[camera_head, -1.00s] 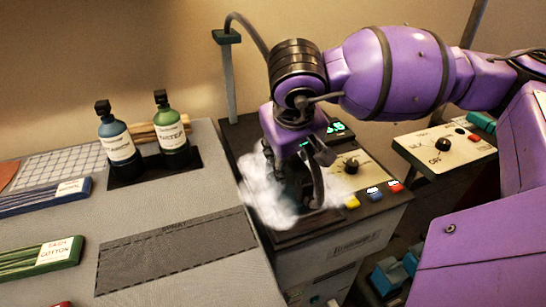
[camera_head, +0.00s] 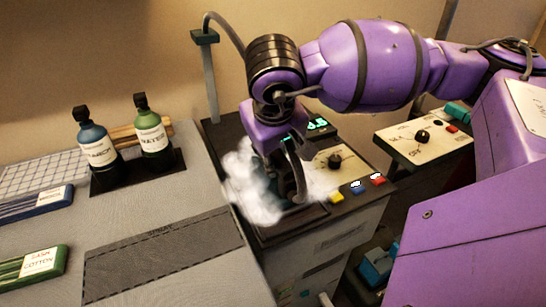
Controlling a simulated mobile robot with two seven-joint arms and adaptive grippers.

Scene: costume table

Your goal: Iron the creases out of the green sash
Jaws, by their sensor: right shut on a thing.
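The green sash (camera_head: 30,272) lies folded at the left edge, with a white label reading "SASH COTTON". My right gripper (camera_head: 284,195) points down over the dark plate of the steam station (camera_head: 330,200), with white steam (camera_head: 250,188) around it. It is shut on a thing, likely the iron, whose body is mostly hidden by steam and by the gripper. A dark curved handle or hose shows beside the fingers. My left gripper is not in view.
A blue bottle (camera_head: 97,150) and a green water bottle (camera_head: 152,133) stand in a dark holder. A blue folded cloth (camera_head: 35,208) lies at left. The dashed rectangle (camera_head: 160,255) on the grey board is bare. A dial panel (camera_head: 425,140) stands at right.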

